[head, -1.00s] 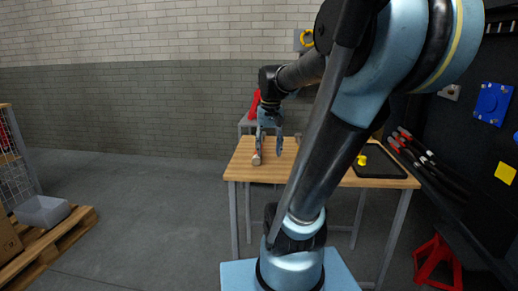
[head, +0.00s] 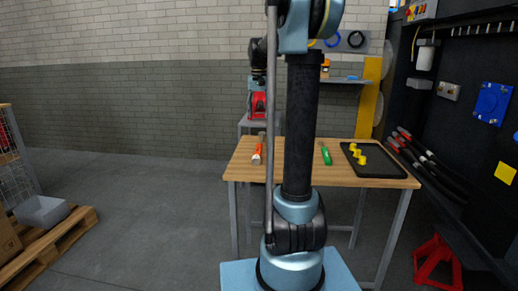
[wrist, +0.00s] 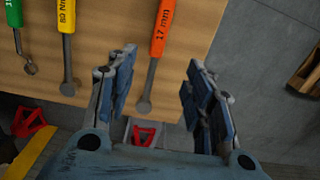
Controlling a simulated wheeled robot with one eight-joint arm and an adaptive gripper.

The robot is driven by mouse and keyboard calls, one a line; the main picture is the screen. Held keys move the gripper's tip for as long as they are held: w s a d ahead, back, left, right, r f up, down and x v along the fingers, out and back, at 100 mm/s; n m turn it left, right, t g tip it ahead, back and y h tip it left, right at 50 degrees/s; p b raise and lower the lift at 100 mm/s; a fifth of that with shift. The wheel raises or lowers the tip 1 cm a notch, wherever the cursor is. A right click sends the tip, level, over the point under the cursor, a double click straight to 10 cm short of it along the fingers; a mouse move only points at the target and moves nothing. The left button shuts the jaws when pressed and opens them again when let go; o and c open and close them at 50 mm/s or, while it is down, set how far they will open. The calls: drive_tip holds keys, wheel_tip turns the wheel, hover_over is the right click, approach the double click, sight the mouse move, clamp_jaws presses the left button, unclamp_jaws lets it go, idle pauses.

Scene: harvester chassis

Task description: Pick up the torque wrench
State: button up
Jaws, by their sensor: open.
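The torque wrench (wrist: 67,52), with a yellow handle marked 80 Nm, lies on the wooden table in the wrist view, left of my gripper; in the head view my arm hides it. My gripper (wrist: 158,62) is open and empty. In the wrist view, an orange-handled tool marked 17 mm (wrist: 160,30) shows between its fingers, apart from them; it is also at the table's left in the head view (head: 257,152). A green-handled tool (wrist: 12,14) lies left of the torque wrench, also seen in the head view (head: 325,154).
The wooden table (head: 390,183) carries a black tray (head: 385,163) with yellow pieces (head: 358,153) at its right. A red device (head: 258,106) stands behind the table. A red stand (head: 437,262) is on the floor at right. Open floor lies to the left.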

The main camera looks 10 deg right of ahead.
hover_over(259, 147)
drive_tip(key=f, duration=1)
drive_tip(key=shift+w+a+f, duration=0.1)
drive_tip(key=shift+w+f, duration=0.15)
drive_tip(key=shift+s+f, duration=0.2)
drive_tip(key=shift+f, duration=1.4)
drive_tip(key=shift+s+f, duration=0.15)
drive_tip(key=shift+f, duration=1.45)
drive_tip(key=shift+c, duration=0.4)
clamp_jaws()
